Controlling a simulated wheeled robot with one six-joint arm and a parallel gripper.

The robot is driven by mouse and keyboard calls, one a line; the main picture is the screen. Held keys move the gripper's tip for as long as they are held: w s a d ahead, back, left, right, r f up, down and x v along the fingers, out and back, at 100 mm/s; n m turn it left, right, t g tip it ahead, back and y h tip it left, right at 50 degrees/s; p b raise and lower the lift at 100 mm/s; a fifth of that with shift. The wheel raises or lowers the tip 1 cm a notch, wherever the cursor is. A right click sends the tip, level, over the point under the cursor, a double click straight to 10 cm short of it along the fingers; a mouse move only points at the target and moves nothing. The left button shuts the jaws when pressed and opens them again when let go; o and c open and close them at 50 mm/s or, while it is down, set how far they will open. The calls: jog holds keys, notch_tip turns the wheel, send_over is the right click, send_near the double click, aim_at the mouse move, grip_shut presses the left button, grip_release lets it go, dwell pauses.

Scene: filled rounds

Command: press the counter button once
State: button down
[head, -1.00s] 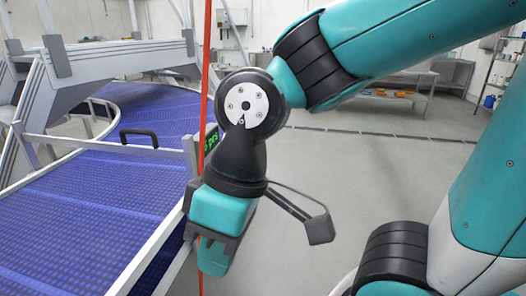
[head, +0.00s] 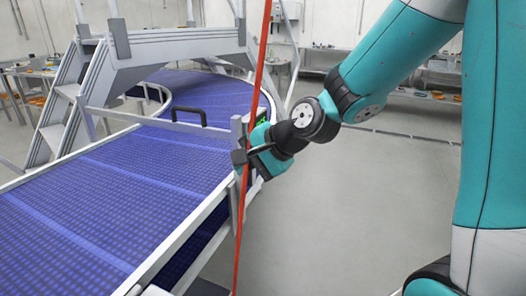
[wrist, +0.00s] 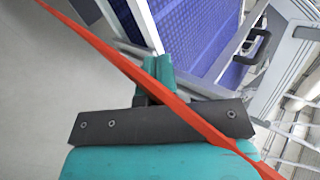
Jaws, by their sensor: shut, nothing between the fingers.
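The counter shows only as a small patch of green digits (head: 263,117) beside the conveyor rail in the head view, mostly hidden by my arm and the rail post. I cannot make out its button in either view. My gripper (wrist: 158,66) is shut and empty in the wrist view, its teal fingers close together over the conveyor's edge. In the head view my gripper (head: 262,140) is at the rail post, close to the digits. I cannot tell whether it touches anything.
A red strap (head: 252,120) hangs in front of the conveyor and crosses my gripper in both views; in the wrist view the strap (wrist: 190,118) looks very near. The blue conveyor (head: 110,190) fills the left, under grey steps (head: 85,85). Floor to the right is clear.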

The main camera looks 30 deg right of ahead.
jog(key=w+d+f+m+t+h, duration=0.2)
jog(key=w+d+m, duration=0.1)
jog(key=d+m, duration=0.3)
jog(key=w+d+f+m+t+h+b, duration=0.1)
jog(key=w+d+f+m+t+h, duration=0.1)
jog(key=d+m, duration=0.5)
jog(key=w+d+f+m+t+h+b, duration=0.1)
jog(key=w+d+f+m+t+h, duration=0.1)
jog(key=d+m, duration=0.4)
jog(key=w+d+f+h, duration=0.1)
jog(key=w+d, duration=0.1)
jog(key=d, duration=0.2)
jog(key=shift+f+m+t, duration=0.25)
jog(key=shift+m+t, duration=0.15)
jog(key=w+a+p, duration=0.5)
jog(key=w+p, duration=0.2)
jog(key=p, duration=0.1)
jog(key=shift+a, duration=0.25)
jog(key=shift+w+a+r+p, duration=0.1)
jog(key=shift+w+a+p, duration=0.05)
jog(key=shift+p, duration=0.2)
